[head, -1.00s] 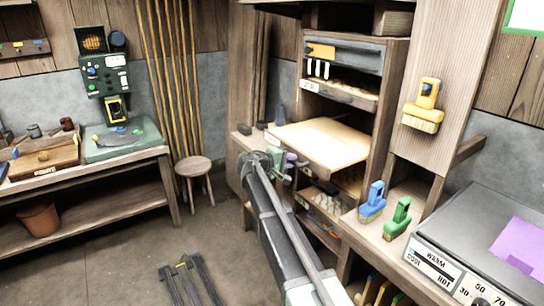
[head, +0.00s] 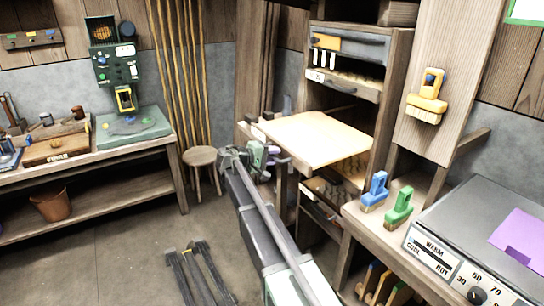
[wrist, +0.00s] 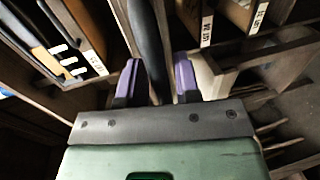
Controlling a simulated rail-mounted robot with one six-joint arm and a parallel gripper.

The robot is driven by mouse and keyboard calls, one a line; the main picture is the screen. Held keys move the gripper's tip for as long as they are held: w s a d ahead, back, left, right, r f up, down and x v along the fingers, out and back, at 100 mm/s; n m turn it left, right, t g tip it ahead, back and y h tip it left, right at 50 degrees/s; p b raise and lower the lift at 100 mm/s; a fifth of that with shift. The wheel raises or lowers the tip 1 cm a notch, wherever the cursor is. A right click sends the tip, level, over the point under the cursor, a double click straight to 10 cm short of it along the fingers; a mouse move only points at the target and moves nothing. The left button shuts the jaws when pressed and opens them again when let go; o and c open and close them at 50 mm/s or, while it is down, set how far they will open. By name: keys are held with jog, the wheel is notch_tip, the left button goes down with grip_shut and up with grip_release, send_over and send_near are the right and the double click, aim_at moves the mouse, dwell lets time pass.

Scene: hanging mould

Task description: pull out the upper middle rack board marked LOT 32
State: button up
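The upper middle rack board (head: 315,138) is a pale wooden board sticking far out of the rack, about level. Its own marking is not readable here. My gripper (head: 280,160) is at the board's front edge, low on the left side. In the wrist view, my gripper's two purple fingers (wrist: 157,80) stand on either side of a dark bar, which looks like the board's front handle. The fingers are only partly apart and appear shut on it; the exact contact is hard to see.
The wooden rack (head: 392,85) holds a top drawer (head: 350,90) and lower boards. Blue (head: 374,192) and green (head: 398,208) brushes stand on the ledge to the right, beside a hotplate (head: 480,215). A stool (head: 201,156) stands left of my gripper, with open floor before it.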

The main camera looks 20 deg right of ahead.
jog(key=shift+o, duration=0.7)
jog(key=p+v, duration=0.2)
jog(key=v, duration=0.8)
jog(key=shift+a, duration=0.4)
